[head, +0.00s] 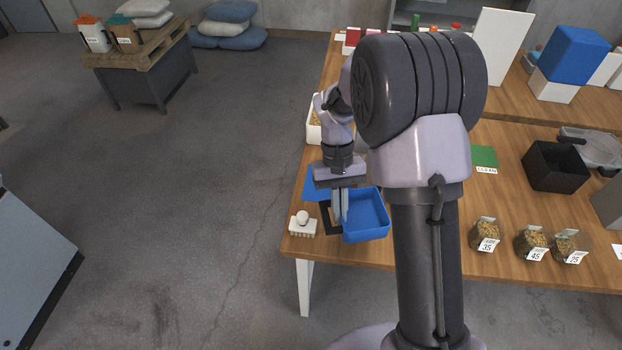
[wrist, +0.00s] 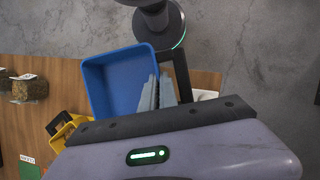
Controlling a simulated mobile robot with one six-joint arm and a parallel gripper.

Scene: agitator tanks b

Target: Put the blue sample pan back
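The blue sample pan (head: 372,218) is an open square tray near the left front corner of the wooden table, just right of a black-edged item (head: 327,217). In the wrist view the empty inside of the pan (wrist: 118,80) faces me. My gripper (head: 341,218) points down at the pan's left wall. In the wrist view my fingers (wrist: 158,93) lie close together, one inside the pan and one outside, with the wall between them; they look shut on it. I cannot tell whether the pan touches the table.
A white block with a round white knob (head: 303,221) stands left of the pan at the table's edge. A blue sheet (head: 316,184) lies behind. Several labelled grain jars (head: 485,234), a black bin (head: 554,166) and a green card (head: 484,157) are right of my arm.

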